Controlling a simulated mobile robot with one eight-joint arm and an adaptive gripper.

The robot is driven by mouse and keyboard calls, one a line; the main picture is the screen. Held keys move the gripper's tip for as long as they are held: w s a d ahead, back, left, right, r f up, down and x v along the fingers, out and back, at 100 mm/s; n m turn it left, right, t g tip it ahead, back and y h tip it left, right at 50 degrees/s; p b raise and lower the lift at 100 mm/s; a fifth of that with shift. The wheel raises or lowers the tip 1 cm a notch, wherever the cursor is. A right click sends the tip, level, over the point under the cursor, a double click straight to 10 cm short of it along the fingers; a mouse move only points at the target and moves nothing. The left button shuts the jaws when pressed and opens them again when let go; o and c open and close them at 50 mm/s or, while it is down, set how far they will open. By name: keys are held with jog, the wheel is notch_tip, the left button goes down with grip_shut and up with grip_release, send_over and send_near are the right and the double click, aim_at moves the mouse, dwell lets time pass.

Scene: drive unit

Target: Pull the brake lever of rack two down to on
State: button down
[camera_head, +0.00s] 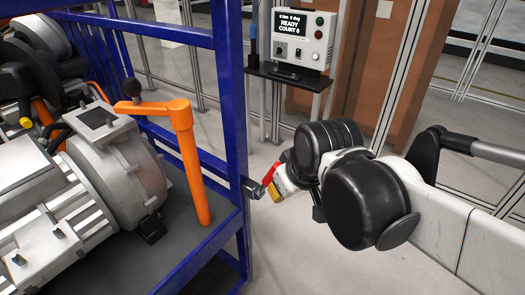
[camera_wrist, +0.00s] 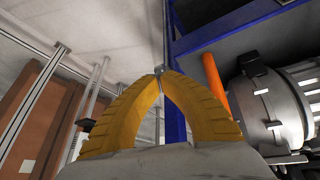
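A small dark grey part (camera_head: 252,187), perhaps the brake lever, sticks out from the blue rack's (camera_head: 228,90) front right post. My gripper (camera_head: 262,188) is at this part's outer end. In the wrist view, the yellow fingers of my gripper (camera_wrist: 160,76) come together at their tips. A small grey piece (camera_wrist: 157,69) shows right at the tips; I cannot tell whether it is pinched or just behind them. A red piece (camera_head: 270,173) shows beside the yellow finger in the head view; I cannot tell what it belongs to. No on or off marking is readable.
A grey drive unit (camera_head: 125,165) sits on the rack's dark deck, with an orange post and arm (camera_head: 188,160) beside it. A control box (camera_head: 303,40) reading READY, COUNT 0 stands behind on a stand. Open floor lies below my arm.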

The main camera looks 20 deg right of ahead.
jog(key=w+r+n+g+p, duration=0.1)
jog(key=w+r+n+p, duration=0.2)
jog(key=w+r+p, duration=0.35)
jog(key=n+g+p, duration=0.3)
jog(key=n+p, duration=0.1)
jog(key=p, duration=0.2)
send_over(269, 181)
jog(key=w+a, duration=0.3)
jog(key=shift+w+r+y, duration=0.15)
jog(key=shift+r+y, duration=0.15)
jog(key=shift+r, duration=0.15)
jog(key=shift+f, duration=0.1)
jog(key=f+b, duration=0.1)
jog(key=f, duration=0.2)
jog(key=d+f, duration=0.1)
jog(key=f, duration=0.3)
jog(key=d+f+b, duration=0.1)
jog(key=f, duration=0.3)
jog(key=shift+b, duration=0.3)
jog(key=shift+d+f, duration=0.1)
jog(key=shift+t, duration=0.3)
